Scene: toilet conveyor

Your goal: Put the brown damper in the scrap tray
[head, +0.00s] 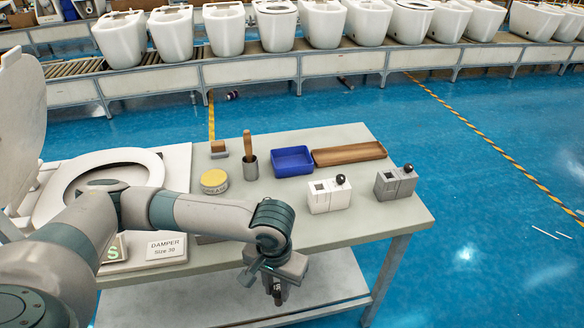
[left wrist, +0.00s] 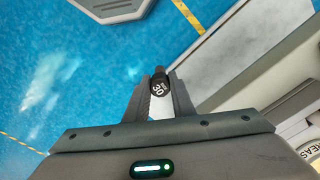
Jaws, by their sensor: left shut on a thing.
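My left gripper (head: 277,286) is shut on a small damper beyond the front edge of the workbench, over the lower shelf. In the left wrist view the damper (left wrist: 159,86) shows a dark end marked "30" between the fingers of my left gripper (left wrist: 160,78); brown is not clear on it. A blue tray (head: 292,171) and a long brown tray (head: 350,153) stand side by side at the bench's back. Neither has a readable label, so I cannot tell which is the scrap tray. My right gripper is not in view.
A white block (head: 328,198) and a grey block (head: 396,184), each with a black knob, stand right on the bench. A yellow-lidded tin (head: 214,181), a cup with a wooden handle (head: 250,166), a "DAMPER Size 30" sign (head: 166,247) and a toilet seat (head: 112,168) lie left.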

